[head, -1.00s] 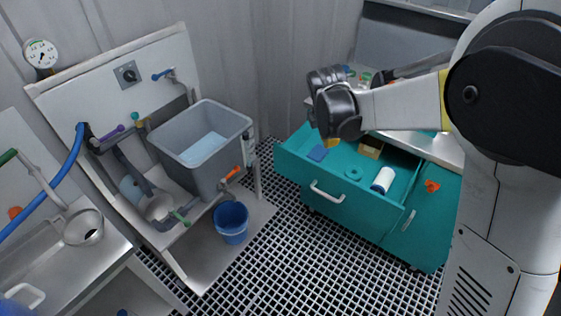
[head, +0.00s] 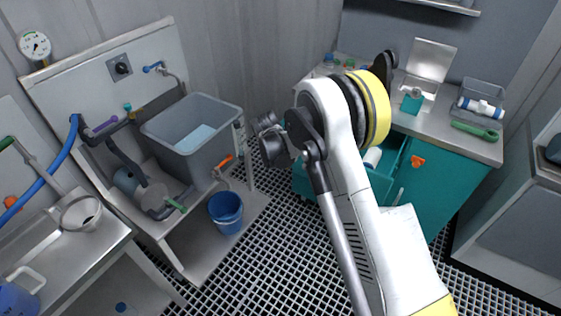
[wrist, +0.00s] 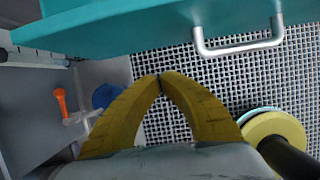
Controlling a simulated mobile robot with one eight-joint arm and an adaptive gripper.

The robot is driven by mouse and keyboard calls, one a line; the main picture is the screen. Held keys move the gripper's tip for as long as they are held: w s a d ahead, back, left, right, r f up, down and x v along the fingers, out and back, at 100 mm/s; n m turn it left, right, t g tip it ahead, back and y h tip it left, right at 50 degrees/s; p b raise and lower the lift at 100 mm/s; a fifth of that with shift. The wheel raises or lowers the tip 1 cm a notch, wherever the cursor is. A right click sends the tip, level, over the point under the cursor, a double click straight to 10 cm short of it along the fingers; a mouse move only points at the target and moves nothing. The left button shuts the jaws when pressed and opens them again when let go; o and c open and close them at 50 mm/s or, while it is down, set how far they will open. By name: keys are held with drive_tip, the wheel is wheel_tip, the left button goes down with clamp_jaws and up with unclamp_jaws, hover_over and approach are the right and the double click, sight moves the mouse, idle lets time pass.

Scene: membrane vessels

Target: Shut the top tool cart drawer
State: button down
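The teal top drawer (head: 304,184) of the tool cart (head: 430,190) stands open in the head view. My arm hides much of its front. A white roll (head: 372,157) shows inside it. In the wrist view the drawer's teal front (wrist: 130,28) runs along the top, with its silver bar handle (wrist: 240,46) at upper right. My gripper (wrist: 160,78) has its yellow fingertips together with nothing between them. It is apart from the handle, which lies to the right of the tips. In the head view my dark wrist is left of the drawer.
A grey tub (head: 195,130) sits in the sink bench at left, with an orange-handled valve (head: 222,163) on its near side. A blue bucket (head: 226,211) stands below. The grated floor (head: 270,250) is open before the cart. Worktop items include a green-handled tool (head: 475,131).

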drive_tip(key=shift+w+d+f+b, duration=0.2)
drive_tip(key=shift+w+d+b, duration=0.15)
drive_tip(key=shift+w+d, duration=0.4)
drive_tip(key=shift+w+d+f+b, duration=0.15)
drive_tip(key=shift+w+d+b, duration=0.3)
drive_tip(key=shift+w, duration=0.5)
drive_tip(key=shift+d, duration=0.1)
